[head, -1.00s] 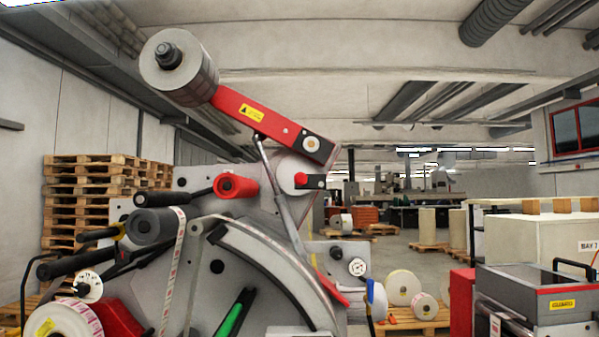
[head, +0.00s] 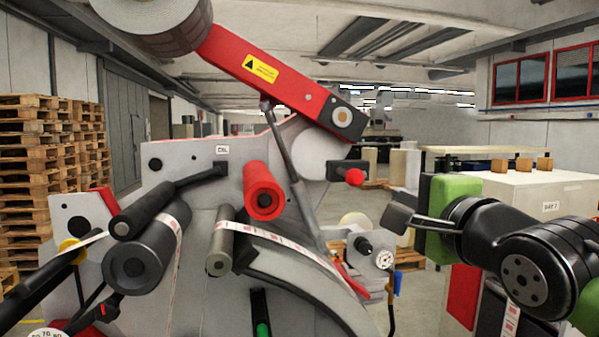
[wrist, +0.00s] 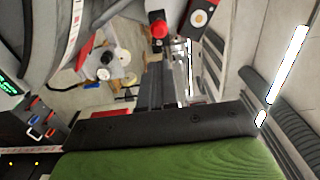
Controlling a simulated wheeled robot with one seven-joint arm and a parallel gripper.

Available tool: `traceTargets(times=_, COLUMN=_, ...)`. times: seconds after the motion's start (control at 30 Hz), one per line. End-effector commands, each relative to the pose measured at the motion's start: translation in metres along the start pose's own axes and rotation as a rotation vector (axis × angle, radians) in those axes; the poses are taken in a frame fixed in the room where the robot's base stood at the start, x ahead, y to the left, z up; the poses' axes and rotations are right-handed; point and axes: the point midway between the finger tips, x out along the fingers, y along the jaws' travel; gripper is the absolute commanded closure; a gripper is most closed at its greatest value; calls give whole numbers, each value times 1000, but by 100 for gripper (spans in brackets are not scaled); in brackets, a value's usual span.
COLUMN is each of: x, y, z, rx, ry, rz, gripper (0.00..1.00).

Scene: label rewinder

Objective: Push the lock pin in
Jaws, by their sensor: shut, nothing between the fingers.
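The lock pin has a round red knob (head: 355,177) that sticks out of a black block (head: 342,168) below the lower end of the red arm (head: 285,75). The red knob also shows near the top middle of the wrist view (wrist: 159,27). My gripper (head: 398,219) is shut and empty, to the right of the knob and lower in the head view, with its dark fingers pointing left. In the wrist view my gripper (wrist: 156,68) points up the picture towards the knob, with a gap that I cannot measure.
A red roller (head: 264,190), grey rollers and a paper web lie left of the pin. A small grey unit with a black knob (head: 364,247) sits below it. A pale cabinet (head: 530,190) stands behind my arm. Pallets (head: 50,150) are stacked at far left.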

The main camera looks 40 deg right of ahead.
Motion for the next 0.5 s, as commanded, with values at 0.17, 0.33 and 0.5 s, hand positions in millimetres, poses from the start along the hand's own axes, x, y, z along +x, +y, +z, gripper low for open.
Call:
traceTargets(times=0.17, x=2, y=3, z=1, rx=-2, ry=-3, rz=1, gripper=100)
traceTargets(times=0.33, x=26, y=4, z=1, rx=-2, ry=-3, rz=5, gripper=100)
traceTargets(times=0.5, x=64, y=3, z=2, rx=-2, ry=-4, rz=4, gripper=100)
